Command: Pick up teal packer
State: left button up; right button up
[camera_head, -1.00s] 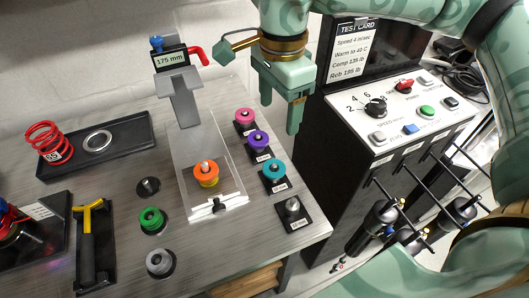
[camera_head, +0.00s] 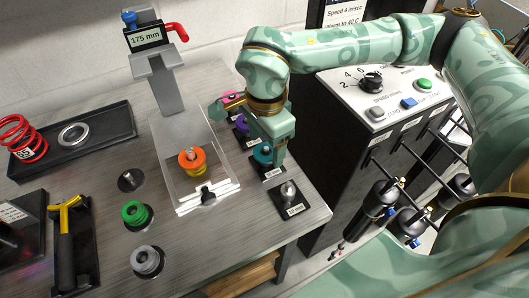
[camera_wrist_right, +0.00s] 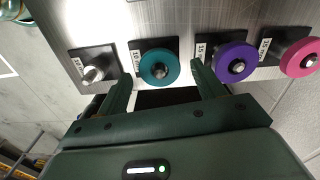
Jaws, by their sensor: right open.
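The teal packer (camera_head: 263,154) is a ring on a post on a small black labelled base, in the row at the right of the bench. It also shows in the right wrist view (camera_wrist_right: 159,68), just beyond and between the two fingertips. My right gripper (camera_head: 272,150) is open and empty. Its fingers partly hide the teal packer in the head view. In the right wrist view my right gripper (camera_wrist_right: 160,85) has its fingers apart, with the purple packer (camera_wrist_right: 234,62) just past the right-hand finger. My left gripper is not in view.
A pink packer (camera_wrist_right: 300,57) stands past the purple one. An empty post (camera_head: 289,193) on a black base stands nearer the bench edge. A clear stand with an orange packer (camera_head: 192,158) is to the left. Green (camera_head: 137,213) and grey (camera_head: 145,260) rings sit further left.

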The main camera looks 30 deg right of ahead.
jog(key=shift+f, duration=0.45)
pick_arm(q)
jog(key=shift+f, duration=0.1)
pick_arm(e)
jog(key=shift+r, duration=0.1)
jog(key=c, duration=1)
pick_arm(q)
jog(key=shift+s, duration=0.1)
pick_arm(e)
jog(key=shift+c, duration=0.2)
jog(key=shift+r, duration=0.65)
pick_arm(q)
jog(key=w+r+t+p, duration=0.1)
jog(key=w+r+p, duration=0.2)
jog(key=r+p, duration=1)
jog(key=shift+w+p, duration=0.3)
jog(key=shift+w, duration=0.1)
pick_arm(e)
jog(key=s+r, duration=1.1)
jog(key=s, duration=0.3)
jog(key=shift+a+r, duration=0.4)
